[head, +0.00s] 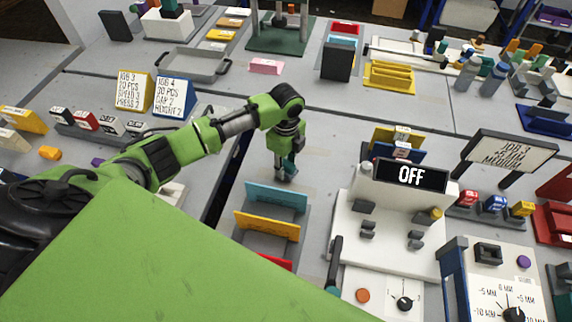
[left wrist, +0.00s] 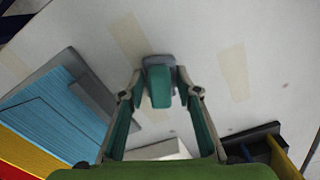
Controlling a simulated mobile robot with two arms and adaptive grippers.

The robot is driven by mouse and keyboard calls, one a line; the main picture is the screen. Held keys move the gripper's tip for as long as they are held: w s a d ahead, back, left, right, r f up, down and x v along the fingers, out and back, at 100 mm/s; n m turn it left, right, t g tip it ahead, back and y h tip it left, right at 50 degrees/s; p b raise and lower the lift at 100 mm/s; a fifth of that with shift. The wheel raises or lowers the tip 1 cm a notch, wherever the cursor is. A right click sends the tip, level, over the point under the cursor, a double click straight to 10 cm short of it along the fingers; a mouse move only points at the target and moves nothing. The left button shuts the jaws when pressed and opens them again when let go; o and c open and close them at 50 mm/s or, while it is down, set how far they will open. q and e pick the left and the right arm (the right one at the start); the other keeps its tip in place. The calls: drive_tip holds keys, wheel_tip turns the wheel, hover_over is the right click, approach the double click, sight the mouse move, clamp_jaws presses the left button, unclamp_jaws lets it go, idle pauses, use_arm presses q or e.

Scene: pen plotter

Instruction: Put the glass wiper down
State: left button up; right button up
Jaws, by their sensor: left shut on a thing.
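My left gripper (head: 287,158) points down over the grey table, behind the coloured upright plates. It is shut on the glass wiper (left wrist: 159,86), a small thing with a teal grip and a grey-blue head. In the left wrist view the wiper sits between the two fingertips, over pale table with tan tape strips. In the head view only a little of the wiper shows below the fingers, close to the tabletop; I cannot tell whether it touches. My right gripper is not in view.
A rack with blue, yellow and red plates (head: 272,222) stands just in front of the left gripper. A white machine with an OFF display (head: 411,175) is to its right. A dark block (head: 337,60) and pink block (head: 266,66) stand farther back. Bare table surrounds the gripper's far side.

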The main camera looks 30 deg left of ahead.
sight(286, 163)
use_arm(q)
drive_tip(key=shift+f, duration=0.25)
drive_tip(key=shift+f, duration=0.15)
drive_tip(key=o, duration=1)
wheel_tip(286, 163, up, 12)
drive_tip(key=shift+r+b, duration=0.25)
drive_tip(key=shift+b, duration=0.4)
